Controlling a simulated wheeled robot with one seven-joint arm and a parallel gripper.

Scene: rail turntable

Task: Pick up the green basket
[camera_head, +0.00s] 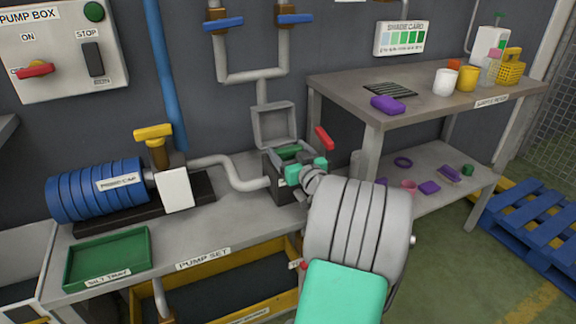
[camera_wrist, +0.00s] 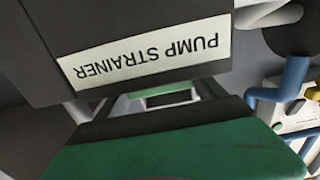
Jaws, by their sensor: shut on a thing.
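The green basket (camera_head: 287,150) shows as a green bar or rim in the mouth of the dark pump strainer box (camera_head: 271,167), whose lid stands open behind it. My teal gripper (camera_head: 293,171) is at the front right of the box, shut on the basket. My gripper and wrist hide the box's right side and most of the basket. I cannot tell whether the basket is lifted.
A red-handled lever (camera_head: 324,138) stands close behind my gripper. A grey pipe (camera_head: 238,178) enters the box from the left. A green silt tray (camera_head: 107,258) lies at the bench's front left. A shelf table (camera_head: 430,107) with cups stands at right.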

